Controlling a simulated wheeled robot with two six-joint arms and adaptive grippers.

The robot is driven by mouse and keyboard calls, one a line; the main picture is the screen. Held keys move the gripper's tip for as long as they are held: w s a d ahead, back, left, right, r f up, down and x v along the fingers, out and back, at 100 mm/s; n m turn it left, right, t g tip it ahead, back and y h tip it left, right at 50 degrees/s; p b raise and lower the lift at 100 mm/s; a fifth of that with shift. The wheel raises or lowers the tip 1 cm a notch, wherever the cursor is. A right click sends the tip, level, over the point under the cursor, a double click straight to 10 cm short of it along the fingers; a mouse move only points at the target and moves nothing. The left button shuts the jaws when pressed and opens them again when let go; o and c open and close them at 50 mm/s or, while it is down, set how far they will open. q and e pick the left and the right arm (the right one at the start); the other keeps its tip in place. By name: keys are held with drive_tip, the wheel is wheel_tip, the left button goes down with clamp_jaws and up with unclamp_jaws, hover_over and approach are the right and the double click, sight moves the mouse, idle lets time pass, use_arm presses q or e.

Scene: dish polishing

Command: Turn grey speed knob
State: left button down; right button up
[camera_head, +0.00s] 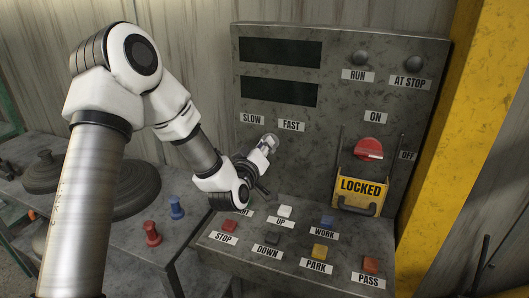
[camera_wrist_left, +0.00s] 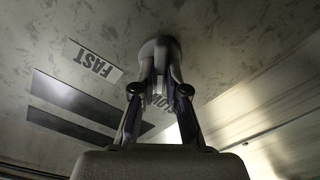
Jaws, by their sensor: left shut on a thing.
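The grey speed knob (camera_head: 270,139) sits on the upright panel just below the FAST label (camera_head: 291,126) and to the right of the SLOW label (camera_head: 252,118). My left gripper (camera_head: 263,151) reaches it from the lower left and is shut on it. In the left wrist view the round light-grey knob (camera_wrist_left: 158,45) sits between the fingertips of my left gripper (camera_wrist_left: 160,72). The fingers partly cover the SLOW label, and the FAST label (camera_wrist_left: 93,61) is clear to its left. The knob's pointer direction cannot be made out. My right gripper is not in view.
A yellow LOCKED cover (camera_head: 358,187) with a red switch (camera_head: 368,149) is on the panel's right. Several coloured buttons, among them a white one (camera_head: 285,211), lie on the sloped console below my left gripper. A table with weights and a red knob-shaped piece (camera_head: 152,234) stands at left.

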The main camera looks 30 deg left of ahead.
use_arm(q)
drive_tip(key=shift+r+n, duration=0.1)
drive_tip(key=shift+n, duration=0.3)
drive_tip(key=c, duration=1.5)
unclamp_jaws()
drive_tip(key=o, duration=0.3)
drive_tip(key=shift+w, duration=0.2)
drive_tip(key=v, duration=0.7)
drive_tip(key=shift+s, duration=0.25)
drive_tip(key=shift+f, duration=0.2)
